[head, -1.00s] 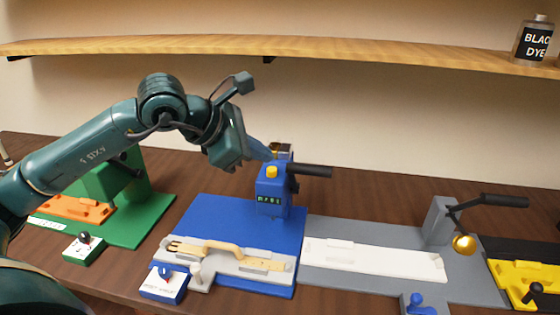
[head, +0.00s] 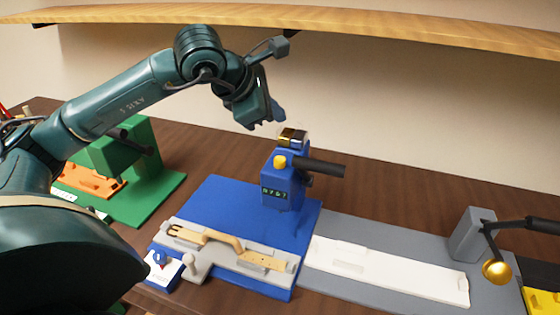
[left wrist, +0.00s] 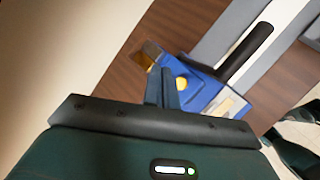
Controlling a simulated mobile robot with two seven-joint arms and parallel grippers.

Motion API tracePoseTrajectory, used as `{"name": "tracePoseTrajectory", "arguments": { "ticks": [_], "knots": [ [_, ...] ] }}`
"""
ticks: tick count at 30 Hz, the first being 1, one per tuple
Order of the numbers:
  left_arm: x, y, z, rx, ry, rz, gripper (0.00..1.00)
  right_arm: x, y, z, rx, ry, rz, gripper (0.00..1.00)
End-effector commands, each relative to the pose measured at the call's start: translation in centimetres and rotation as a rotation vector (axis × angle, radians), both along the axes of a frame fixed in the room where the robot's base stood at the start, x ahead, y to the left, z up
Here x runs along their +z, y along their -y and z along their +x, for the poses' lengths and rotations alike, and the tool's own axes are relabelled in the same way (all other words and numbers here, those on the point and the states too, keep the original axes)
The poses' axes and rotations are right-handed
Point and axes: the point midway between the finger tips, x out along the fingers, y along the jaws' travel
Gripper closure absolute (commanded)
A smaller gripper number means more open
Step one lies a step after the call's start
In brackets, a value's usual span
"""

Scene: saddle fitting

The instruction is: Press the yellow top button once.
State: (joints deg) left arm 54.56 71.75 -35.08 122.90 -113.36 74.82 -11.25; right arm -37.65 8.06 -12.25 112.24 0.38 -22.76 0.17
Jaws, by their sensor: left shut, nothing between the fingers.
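The yellow top button (head: 280,162) sits on top of the blue machine head (head: 280,188), which has a small dark display on its front and a black handle (head: 325,168) pointing right. The button also shows in the left wrist view (left wrist: 182,83), just right of the fingertips. My left gripper (head: 277,114) is shut and empty. It hangs above and behind the button, apart from it, by the gold-and-black part (head: 292,138) on the machine's top. In the left wrist view its shut fingers (left wrist: 163,72) partly cover the machine. My right gripper is not in view.
The blue base (head: 225,205) carries a grey fixture with a tan strap piece (head: 225,240). A green machine (head: 135,160) stands left. A grey station (head: 395,245) with a white strip and a gold ball (head: 496,272) is right. A wooden shelf (head: 350,35) runs above.

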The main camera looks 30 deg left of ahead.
Motion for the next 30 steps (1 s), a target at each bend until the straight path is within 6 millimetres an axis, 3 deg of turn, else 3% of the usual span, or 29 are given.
{"name": "tracePoseTrajectory", "arguments": {
  "ticks": [1, 12, 18, 30],
  "knots": [
    [-1.3, 0.0, 0.0, 0.0, -0.003, 0.001, 1.0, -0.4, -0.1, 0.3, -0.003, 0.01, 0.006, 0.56],
    [-6.4, 0.0, 0.0, -0.001, 0.0, -0.001, 1.0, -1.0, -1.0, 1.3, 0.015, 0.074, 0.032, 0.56],
    [-7.4, 0.0, 0.0, -0.001, 0.001, -0.001, 1.0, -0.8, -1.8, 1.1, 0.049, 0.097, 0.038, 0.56],
    [-7.4, 0.0, 0.0, -0.001, 0.001, -0.001, 1.0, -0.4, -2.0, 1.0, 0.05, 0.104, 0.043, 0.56]
  ]
}}
